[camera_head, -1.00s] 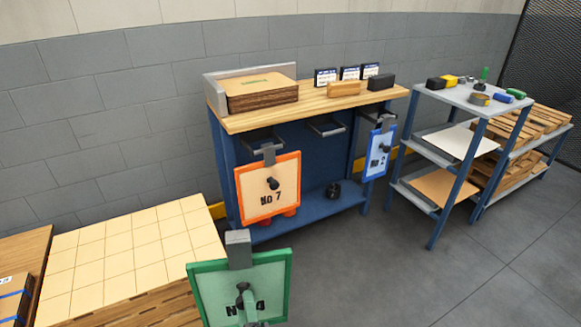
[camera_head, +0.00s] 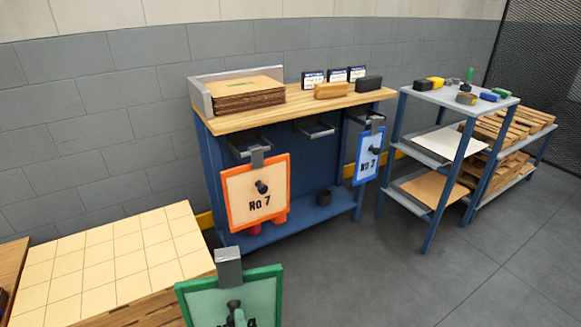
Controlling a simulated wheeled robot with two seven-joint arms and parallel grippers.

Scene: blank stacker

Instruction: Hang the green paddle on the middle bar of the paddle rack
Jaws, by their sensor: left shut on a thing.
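The green paddle (camera_head: 262,290), with a grey hook (camera_head: 228,267) at its top, hangs upright at the bottom of the view, its lower part cut off by the frame edge. My left gripper (camera_head: 236,314) is shut on it at the dark knob on its face; little of the gripper shows. The paddle rack is the blue bench (camera_head: 213,190) with grey bars under its wooden top. The middle bar (camera_head: 315,128) is empty. The paddle is apart from it, nearer to me and to its lower left. My right gripper is not in view.
A tiled block (camera_head: 110,255) stands at left. A grey shelf (camera_head: 460,97) stands at right. Open floor (camera_head: 400,270) lies in front of the bench.

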